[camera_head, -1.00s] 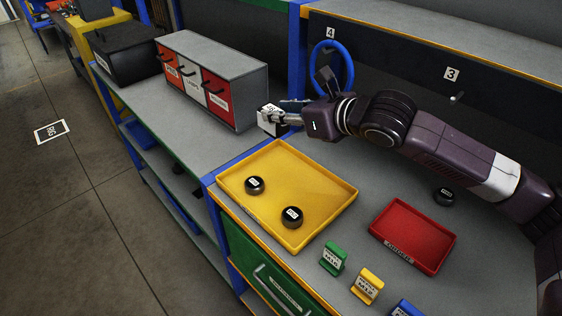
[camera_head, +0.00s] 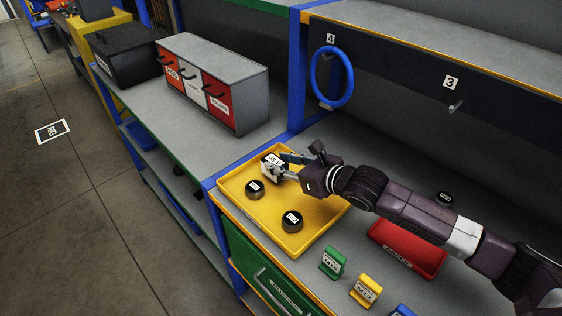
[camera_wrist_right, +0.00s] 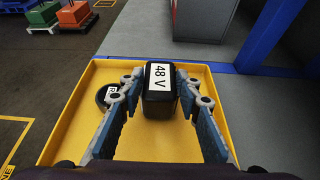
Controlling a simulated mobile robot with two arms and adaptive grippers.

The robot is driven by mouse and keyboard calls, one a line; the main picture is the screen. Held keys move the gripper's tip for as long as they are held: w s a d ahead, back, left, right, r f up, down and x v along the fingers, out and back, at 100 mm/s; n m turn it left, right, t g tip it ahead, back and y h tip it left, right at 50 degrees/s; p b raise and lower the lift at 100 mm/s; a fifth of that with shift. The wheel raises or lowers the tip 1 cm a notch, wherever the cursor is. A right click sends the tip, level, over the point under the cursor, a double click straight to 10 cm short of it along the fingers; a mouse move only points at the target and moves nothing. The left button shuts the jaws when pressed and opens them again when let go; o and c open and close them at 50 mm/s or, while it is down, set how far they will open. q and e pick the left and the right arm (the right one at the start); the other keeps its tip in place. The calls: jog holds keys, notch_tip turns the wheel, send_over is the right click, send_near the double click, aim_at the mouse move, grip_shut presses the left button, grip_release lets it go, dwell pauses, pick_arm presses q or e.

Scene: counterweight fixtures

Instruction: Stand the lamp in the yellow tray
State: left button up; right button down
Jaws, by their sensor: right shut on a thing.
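The yellow tray (camera_head: 312,236) lies on the bench, with two black round weights (camera_head: 255,188) (camera_head: 292,220) in it. My right gripper (camera_head: 276,167) is shut on a dark block with a white label (camera_head: 270,160), over the back left part of the tray. In the right wrist view the block (camera_wrist_right: 160,98) reads "48 V" and sits between both fingers, with the yellow tray floor (camera_wrist_right: 150,145) around it. I cannot tell whether it touches the tray floor. Nothing else in view is clearly a lamp. My left gripper is not in view.
A red tray (camera_head: 408,254) is right of the yellow one, partly behind my arm, with a black weight (camera_head: 445,197) behind. Green (camera_head: 333,262) and yellow (camera_head: 366,290) labelled holders stand in front. A drawer cabinet (camera_head: 215,85) is back left. A blue ring (camera_head: 331,78) hangs behind.

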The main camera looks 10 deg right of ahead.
jog(key=c, duration=1.9)
grip_release()
jog(key=shift+f, duration=0.15)
jog(key=o, duration=0.5)
jog(key=shift+r, duration=0.25)
jog(key=shift+s+d, duration=0.2)
jog(key=shift+s, duration=0.05)
jog(key=b+v, duration=0.2)
jog(key=v, duration=0.9)
jog(key=shift+s+b, duration=0.15)
jog(key=shift+b, duration=0.15)
jog(key=shift+r, duration=0.1)
